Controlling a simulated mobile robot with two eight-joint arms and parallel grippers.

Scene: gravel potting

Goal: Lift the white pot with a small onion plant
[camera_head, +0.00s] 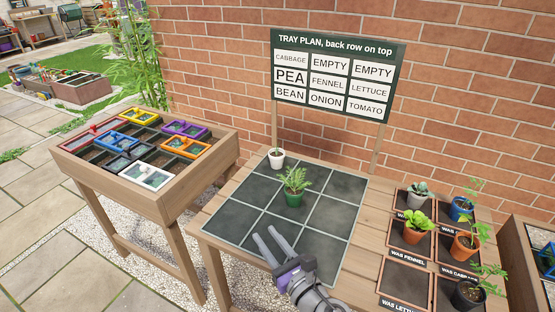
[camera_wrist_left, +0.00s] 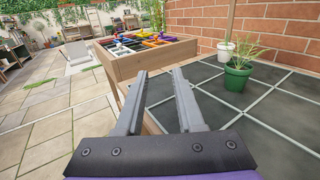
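A small white pot (camera_head: 276,161) with a small green plant stands upright in the back-left cell of the dark gridded tray (camera_head: 222,228). The pot also shows in the left wrist view (camera_wrist_left: 226,52), with thin upright leaves. I cannot tell the plant's kind for sure. My left gripper (camera_head: 264,235) is open and empty over the front part of the tray, nearer to me than the white pot and apart from it. Its two fingers (camera_wrist_left: 159,72) show spread in the left wrist view, with nothing between them. My right gripper is not in view.
A green pot (camera_head: 293,198) with a leafy plant stands in the tray's middle, between gripper and white pot. A plan sign (camera_head: 337,72) stands behind. Several pots stand on labelled mats at right. A wooden planter (camera_head: 150,202) with coloured frames is at left. The front cells are bare.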

